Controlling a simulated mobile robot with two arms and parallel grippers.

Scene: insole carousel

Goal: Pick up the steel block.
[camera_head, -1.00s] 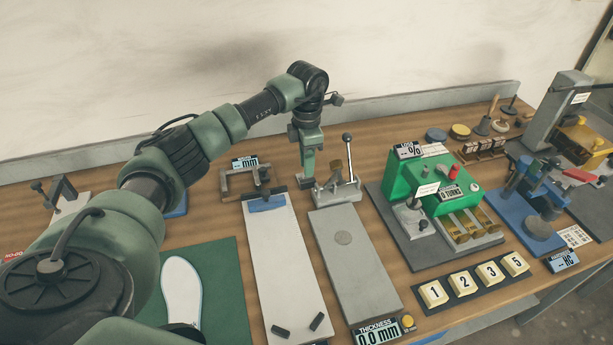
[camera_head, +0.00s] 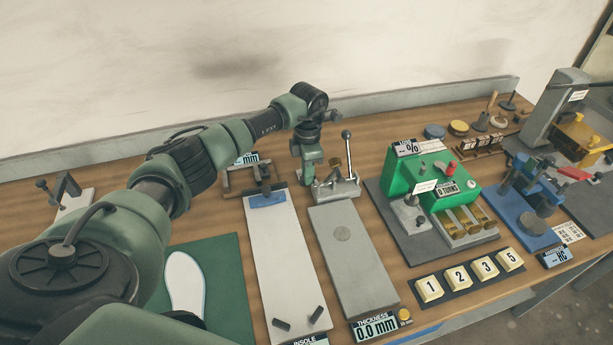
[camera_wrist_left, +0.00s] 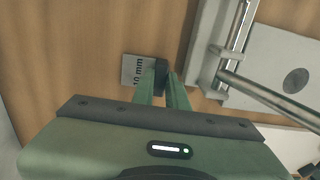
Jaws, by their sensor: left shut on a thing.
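The steel block (camera_wrist_left: 132,70) is a small grey block marked "10 mm" in the left wrist view, with a dark side by the fingertips. My left gripper (camera_wrist_left: 163,82) points down over the table and is shut on the block at its right end. In the head view my left gripper (camera_head: 311,172) is low at the back of the table, left of a small lever fixture. The block is hidden there by the gripper. My right gripper is not in view.
The metal lever fixture (camera_head: 336,187) stands close to the right of the gripper, its lever upright. A dark clamp frame (camera_head: 240,184) is to the left. In front lie a long white board (camera_head: 283,265) and a grey plate (camera_head: 352,262). A green machine (camera_head: 430,175) stands farther right.

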